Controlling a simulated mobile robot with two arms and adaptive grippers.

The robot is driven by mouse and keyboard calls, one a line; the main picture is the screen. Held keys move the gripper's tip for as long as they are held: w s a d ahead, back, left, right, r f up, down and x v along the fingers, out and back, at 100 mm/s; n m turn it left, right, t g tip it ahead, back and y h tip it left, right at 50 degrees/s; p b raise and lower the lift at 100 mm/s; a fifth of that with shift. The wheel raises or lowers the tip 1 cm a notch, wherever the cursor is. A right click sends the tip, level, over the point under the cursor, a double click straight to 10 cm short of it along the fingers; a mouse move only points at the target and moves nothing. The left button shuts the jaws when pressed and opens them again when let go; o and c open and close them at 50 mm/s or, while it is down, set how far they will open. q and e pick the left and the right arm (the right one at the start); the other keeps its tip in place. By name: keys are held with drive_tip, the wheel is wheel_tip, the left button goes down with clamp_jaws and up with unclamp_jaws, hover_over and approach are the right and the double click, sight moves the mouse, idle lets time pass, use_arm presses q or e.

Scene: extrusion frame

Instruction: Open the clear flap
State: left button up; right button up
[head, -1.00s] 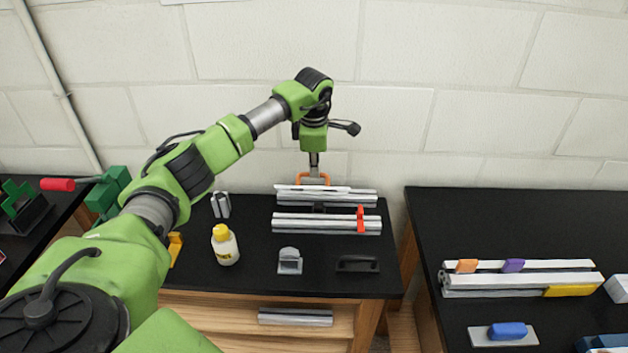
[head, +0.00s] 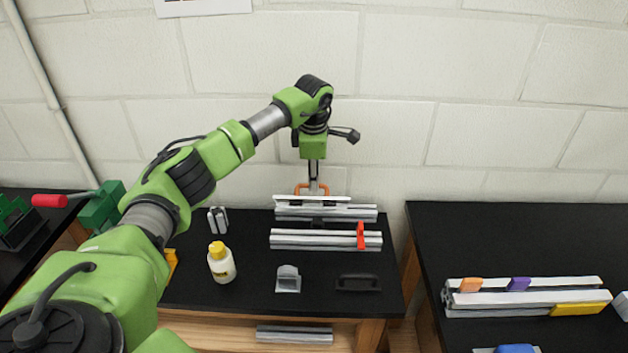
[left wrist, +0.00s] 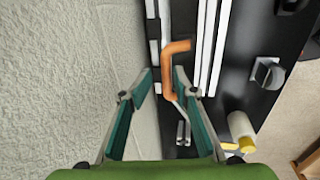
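The clear flap (head: 283,202) shows in the head view as a pale thin panel with a white edge, at the back of the rear aluminium extrusion (head: 350,213). An orange handle (head: 326,189) stands behind it; it also shows in the left wrist view (left wrist: 168,75). My left gripper (left wrist: 163,72) is over the handle, pointing down. Its teal fingers are apart, one on each side of the handle, with a visible gap. The clear sheet is hard to make out in the left wrist view. My right gripper is not in view.
A front extrusion (head: 300,240) carries a red clip (head: 361,236). A yellow-capped bottle (head: 221,264), a grey bracket (head: 288,279) and a black handle (head: 358,283) stand before it. The wall (head: 400,130) is close behind. Another table (head: 540,240) is at right.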

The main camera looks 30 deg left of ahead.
use_arm(q)
wheel_tip(320, 180, up, 10)
drive_tip(key=s, duration=0.1)
drive_tip(key=shift+s+d, duration=0.2)
drive_tip(key=shift+d, duration=0.25)
drive_tip(key=shift+f, duration=0.1)
